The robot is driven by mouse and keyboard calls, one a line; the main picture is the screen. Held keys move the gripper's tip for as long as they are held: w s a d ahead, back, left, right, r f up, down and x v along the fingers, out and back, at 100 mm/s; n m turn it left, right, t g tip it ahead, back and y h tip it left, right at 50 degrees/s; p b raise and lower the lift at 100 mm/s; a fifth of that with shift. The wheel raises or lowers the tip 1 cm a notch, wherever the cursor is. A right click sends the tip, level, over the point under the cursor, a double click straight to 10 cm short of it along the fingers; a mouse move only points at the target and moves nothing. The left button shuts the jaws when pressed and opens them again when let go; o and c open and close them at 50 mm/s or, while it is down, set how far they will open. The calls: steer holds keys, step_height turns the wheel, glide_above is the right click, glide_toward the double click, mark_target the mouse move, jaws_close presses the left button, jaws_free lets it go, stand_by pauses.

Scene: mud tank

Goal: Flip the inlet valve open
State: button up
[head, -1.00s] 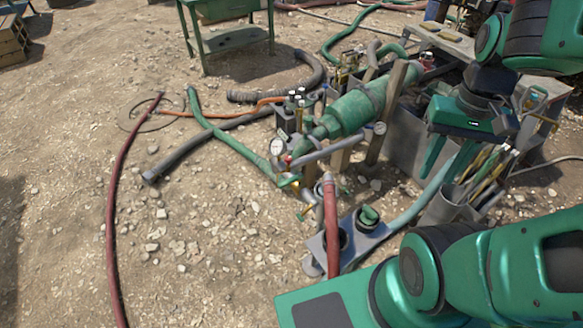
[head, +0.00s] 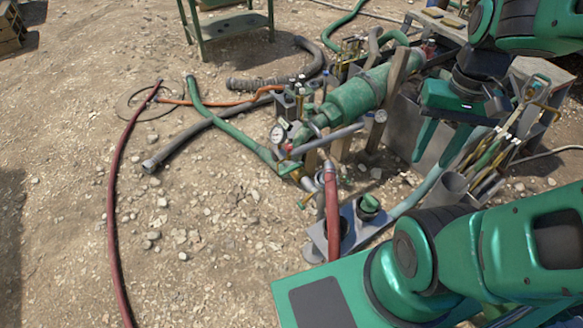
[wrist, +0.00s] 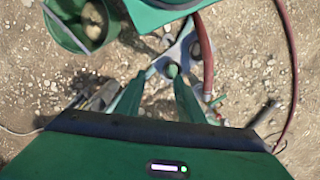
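My gripper (head: 432,161) hangs pointing down at the right, above the grey bin, with its two green fingers apart and nothing between them. The wrist view shows the open fingers (wrist: 159,78) over the ground. Small brass fittings with a green handle (head: 305,201) show below the white-faced gauge (head: 277,133), at the front end of the green cylinder (head: 357,100); I cannot tell for sure which part is the inlet valve. The gripper is apart from them, to their right. A small green part (wrist: 212,116) also shows beside the red hose in the wrist view.
A red hose (head: 332,212) rises near the fittings. A grey plate with a green cap (head: 369,204) lies in front. Wooden posts (head: 388,110) prop the cylinder. Open gravel lies at left.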

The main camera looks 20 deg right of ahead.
steer(key=shift+s+r, duration=0.25)
steer(key=shift+s, duration=0.25)
jaws_close()
steer(key=w+a+f+n+t, duration=0.1)
steer(key=w+f+n, duration=0.15)
steer(key=w, duration=0.55)
steer(key=w+a+f+n+h, duration=0.1)
steer(key=w+f, duration=0.3)
steer(key=w, duration=0.4)
steer(key=w+a+f+n+t, duration=0.1)
steer(key=w+a+f+n, duration=0.15)
steer(key=w, duration=0.55)
steer(key=w+a+f+n+t+y, duration=0.1)
steer(key=w+a+f, duration=0.7)
steer(key=f, duration=0.2)
steer(key=w+a+f+n, duration=0.2)
steer(key=w+a+f, duration=0.5)
steer(key=f, duration=0.3)
steer(key=shift+w+a+t+y, duration=0.35)
steer(key=shift+a+t+y, duration=0.05)
steer(key=shift+a, duration=0.25)
